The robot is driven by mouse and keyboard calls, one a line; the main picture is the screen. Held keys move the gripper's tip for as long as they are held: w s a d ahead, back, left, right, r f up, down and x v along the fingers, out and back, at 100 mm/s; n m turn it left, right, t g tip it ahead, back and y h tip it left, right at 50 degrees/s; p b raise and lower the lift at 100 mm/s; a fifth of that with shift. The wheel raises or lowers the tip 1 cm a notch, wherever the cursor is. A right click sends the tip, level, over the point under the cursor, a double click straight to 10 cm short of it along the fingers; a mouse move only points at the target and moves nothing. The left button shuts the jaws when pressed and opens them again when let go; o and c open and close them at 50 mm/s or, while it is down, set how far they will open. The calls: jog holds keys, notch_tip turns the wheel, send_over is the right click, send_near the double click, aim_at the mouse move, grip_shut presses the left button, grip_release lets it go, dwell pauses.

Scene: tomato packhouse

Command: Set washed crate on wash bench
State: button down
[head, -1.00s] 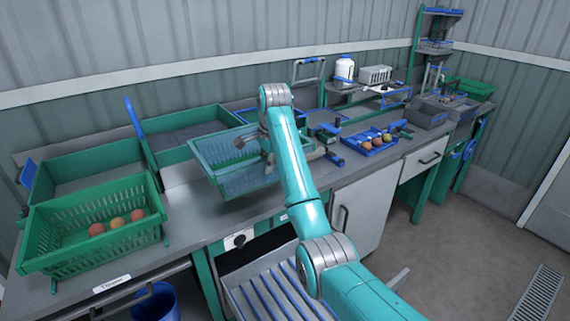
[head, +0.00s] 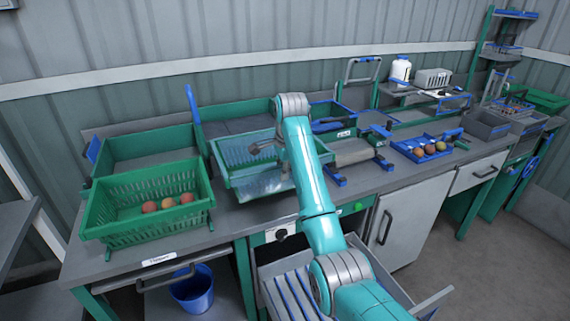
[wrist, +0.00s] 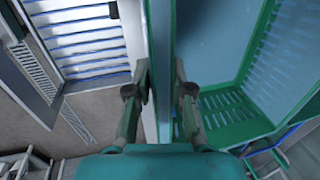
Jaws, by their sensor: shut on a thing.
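A teal slatted crate (head: 232,172) hangs in front of my arm in the head view, over the near part of the long grey bench. It looks empty and roughly level. My gripper (head: 270,150) is shut on one wall of the crate, partly hidden behind my arm. In the wrist view my gripper (wrist: 160,98) has one finger on each side of the crate wall (wrist: 162,50), with the crate's inside to the right. The grey worktop (head: 400,180) runs to the right; I cannot tell which stretch is the wash bench.
A green crate (head: 112,220) with several tomatoes stands at the left, with a blue bucket (head: 192,290) below. A blue tray (head: 420,155) of produce, a grey bin (head: 487,125) and a far green crate (head: 546,101) stand to the right. A slatted conveyor (head: 285,300) is below my arm.

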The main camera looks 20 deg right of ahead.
jog(key=shift+f, duration=0.75)
jog(key=shift+s+x, duration=0.15)
jog(key=shift+x, duration=0.55)
jog(key=shift+s+x, duration=0.15)
jog(key=shift+x, duration=0.55)
jog(key=shift+d+f, duration=0.1)
jog(key=shift+f, duration=0.55)
jog(key=c, duration=1)
grip_release()
jog(key=shift+c, duration=1.3)
jog(key=shift+r, duration=0.1)
